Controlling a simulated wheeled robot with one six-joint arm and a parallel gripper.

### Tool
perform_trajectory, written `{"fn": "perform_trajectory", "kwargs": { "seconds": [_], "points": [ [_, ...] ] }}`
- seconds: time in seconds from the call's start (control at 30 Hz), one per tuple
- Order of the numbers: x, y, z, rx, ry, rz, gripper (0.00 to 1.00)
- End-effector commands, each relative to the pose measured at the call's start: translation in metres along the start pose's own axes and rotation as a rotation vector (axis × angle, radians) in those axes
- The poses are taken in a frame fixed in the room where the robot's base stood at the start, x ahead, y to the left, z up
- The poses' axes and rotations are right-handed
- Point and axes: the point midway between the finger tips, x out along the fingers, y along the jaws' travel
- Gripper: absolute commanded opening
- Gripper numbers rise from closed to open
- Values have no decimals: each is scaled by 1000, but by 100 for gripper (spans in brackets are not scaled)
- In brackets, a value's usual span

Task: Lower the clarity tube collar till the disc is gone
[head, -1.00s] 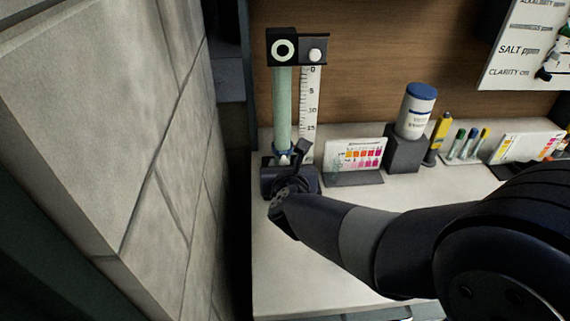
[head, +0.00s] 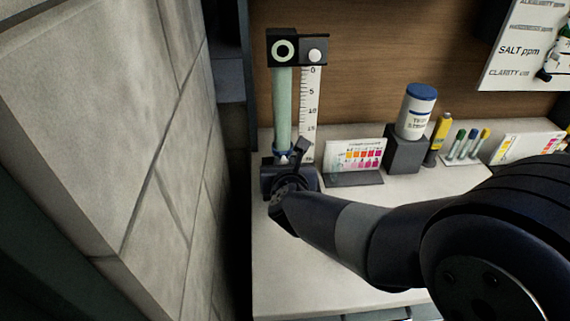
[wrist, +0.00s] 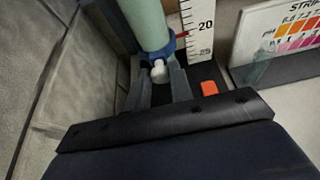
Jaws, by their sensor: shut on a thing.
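The clarity tube (head: 283,108) is a pale green upright column beside a white numbered scale (head: 311,100). A black block tops it, with a pale ring (head: 283,49) in its face; I cannot tell whether the disc shows inside it. The blue collar (wrist: 160,52) is low on the tube, and its red pointer (wrist: 182,35) is a little below the 20 mark. My gripper (wrist: 159,79) is shut on the collar's white knob (wrist: 159,71). In the head view my gripper (head: 287,158) is at the tube's lower end, and my wrist hides the tube's foot.
A stone wall (head: 120,140) stands close on the left. A colour strip card (head: 355,156) is right of the tube; beyond it are a blue-capped bottle (head: 417,112) on a dark block and several small vials (head: 468,145). The front of the counter (head: 290,270) is clear.

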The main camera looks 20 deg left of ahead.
Motion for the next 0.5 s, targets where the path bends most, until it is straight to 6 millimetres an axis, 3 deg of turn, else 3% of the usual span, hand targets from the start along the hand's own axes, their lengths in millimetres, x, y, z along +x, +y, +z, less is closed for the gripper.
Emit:
{"fn": "perform_trajectory", "kwargs": {
  "seconds": [0.3, 0.5],
  "points": [
    [0, 0, -2, 0, 0, 0, 0],
    [6, 0, -14, 1, 0, 0, 0]
  ]
}}
